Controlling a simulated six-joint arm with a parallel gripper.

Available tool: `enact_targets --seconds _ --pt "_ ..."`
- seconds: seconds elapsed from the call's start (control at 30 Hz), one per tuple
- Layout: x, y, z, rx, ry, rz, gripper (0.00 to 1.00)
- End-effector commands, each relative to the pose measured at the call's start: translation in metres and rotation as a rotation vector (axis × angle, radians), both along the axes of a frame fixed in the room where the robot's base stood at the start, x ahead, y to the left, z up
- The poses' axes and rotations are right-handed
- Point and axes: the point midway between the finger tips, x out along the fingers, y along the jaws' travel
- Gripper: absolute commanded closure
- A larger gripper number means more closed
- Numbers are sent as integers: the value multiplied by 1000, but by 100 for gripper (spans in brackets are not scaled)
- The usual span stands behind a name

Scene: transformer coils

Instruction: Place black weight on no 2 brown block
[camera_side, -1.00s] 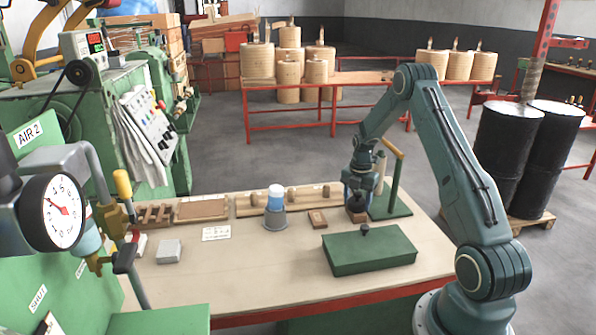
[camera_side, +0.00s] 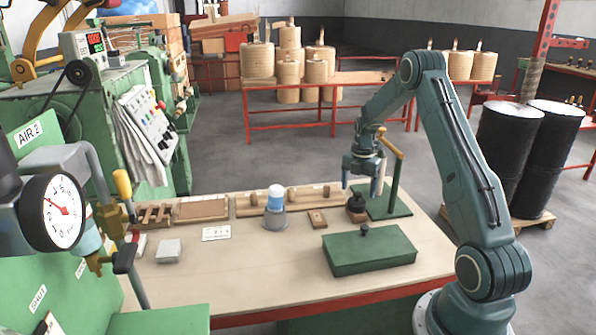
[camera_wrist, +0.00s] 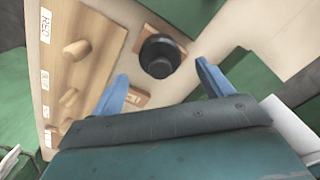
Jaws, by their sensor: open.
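The black weight (camera_side: 356,202) sits upright on a small brown block (camera_side: 357,216) near the green stand's base. In the wrist view the black weight (camera_wrist: 160,56) shows from above, with the edges of the brown block (camera_wrist: 146,36) around it. A second brown block (camera_side: 317,219) lies bare to its left; it is partly behind a finger in the wrist view (camera_wrist: 138,99). The block numbers are not readable. My gripper (camera_side: 362,184) is open and empty, above the weight and apart from it. Its blue fingers (camera_wrist: 160,83) are spread wide in the wrist view.
A green box (camera_side: 370,252) with a black knob stands in front. A green stand (camera_side: 394,180) with a wooden arm rises close to my gripper's right. The left front table is mostly clear.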

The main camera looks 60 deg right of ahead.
Motion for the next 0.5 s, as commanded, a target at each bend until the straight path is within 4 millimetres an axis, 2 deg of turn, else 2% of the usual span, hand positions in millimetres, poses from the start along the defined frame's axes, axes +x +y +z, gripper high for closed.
enact_targets --seconds 0.2,0.5 --pt "0 -1 38 -3 -3 0 21" --pt "0 0 68 -2 -1 0 21"
